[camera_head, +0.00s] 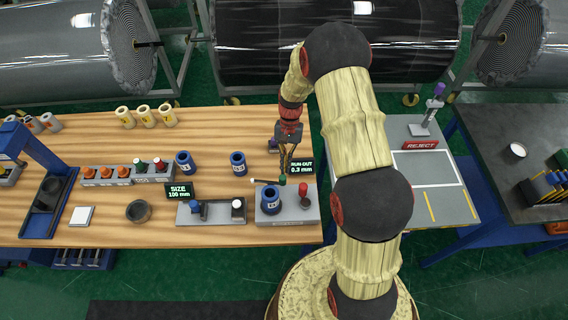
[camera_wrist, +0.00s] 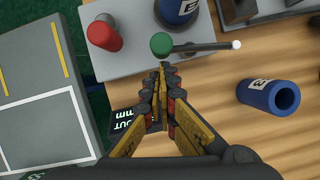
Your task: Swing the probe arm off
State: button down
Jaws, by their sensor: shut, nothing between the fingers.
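The run-out gauge has a grey base (camera_head: 314,213), which also shows in the wrist view (camera_wrist: 131,62). Its probe arm has a green knob (camera_wrist: 161,43) and a thin grey rod (camera_wrist: 205,46) ending in a white tip (camera_wrist: 237,44). In the head view the rod points left from the green knob (camera_head: 282,181), behind a blue roll (camera_head: 270,200) standing on the base. The wrist view shows a gap between rod and roll (camera_wrist: 178,8). My gripper (camera_wrist: 163,70) is shut and empty, its fingertips close beside the green knob; contact cannot be told.
A red knob (camera_head: 304,190) stands on the same base. The run-out display (camera_head: 301,168) is close to my fingers. Another blue roll (camera_head: 238,163) stands on the wooden table (camera_head: 230,122), left of the gauge. A reject table (camera_head: 430,180) is to the right.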

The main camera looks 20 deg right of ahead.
jog(key=shift+s, duration=0.15)
dwell(0.5)
jog(key=v, duration=1.2)
jog(key=shift+d+f, duration=0.1)
jog(key=s+a+r+n+t+b, duration=0.2)
jog(key=s+b, duration=0.3)
jog(key=s, duration=0.3)
jog(key=s+a+r+n+t+h+b, duration=0.1)
jog(key=s+a+r+t+b, duration=0.3)
jog(key=s, duration=0.4)
jog(key=s+a+r+n+t+h+b, duration=0.1)
jog(key=s+a+r+n+t+b, duration=0.2)
jog(key=s+b, duration=0.3)
jog(key=s+r+n, duration=0.1)
jog(key=s, duration=0.2)
jog(key=shift+a+r, duration=0.15)
jog(key=shift+a, duration=0.1)
